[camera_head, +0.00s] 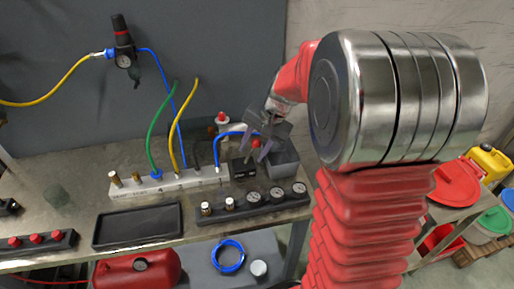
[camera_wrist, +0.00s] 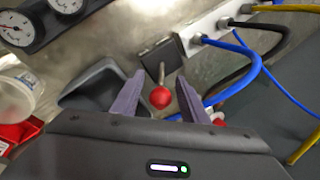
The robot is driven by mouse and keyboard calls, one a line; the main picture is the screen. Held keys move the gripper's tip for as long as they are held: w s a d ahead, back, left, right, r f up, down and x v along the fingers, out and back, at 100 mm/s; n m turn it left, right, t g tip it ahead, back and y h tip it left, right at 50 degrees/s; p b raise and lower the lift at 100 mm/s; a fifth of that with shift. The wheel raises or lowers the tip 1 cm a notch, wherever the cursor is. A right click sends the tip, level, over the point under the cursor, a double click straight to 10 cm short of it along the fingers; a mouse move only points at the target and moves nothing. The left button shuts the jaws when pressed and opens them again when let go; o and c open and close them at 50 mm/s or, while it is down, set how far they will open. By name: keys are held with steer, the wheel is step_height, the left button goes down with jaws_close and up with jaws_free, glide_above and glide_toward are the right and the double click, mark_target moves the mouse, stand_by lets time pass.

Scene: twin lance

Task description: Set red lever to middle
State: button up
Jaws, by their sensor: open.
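The red lever is a round red knob (camera_wrist: 160,97) on a thin metal stem, rising from a dark square base (camera_wrist: 150,58) in the wrist view. My gripper (camera_wrist: 159,82) is open, with one purple finger on each side of the knob and stem. Gaps show on both sides, and I see no contact. In the head view the red knob (camera_head: 256,143) shows between the fingers of my gripper (camera_head: 256,155), above the black base (camera_head: 243,171). The arm and fingers hide part of the stem there, so the lever's exact position is hard to tell.
A white manifold (camera_head: 170,184) with blue, yellow, green and black hoses stands left of the lever base. A blue hose (camera_wrist: 245,80) loops close to my right finger in the wrist view. A grey bin (camera_head: 283,163) and a gauge block (camera_head: 250,201) are also near.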

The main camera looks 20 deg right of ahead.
jaws_close()
stand_by(0.5)
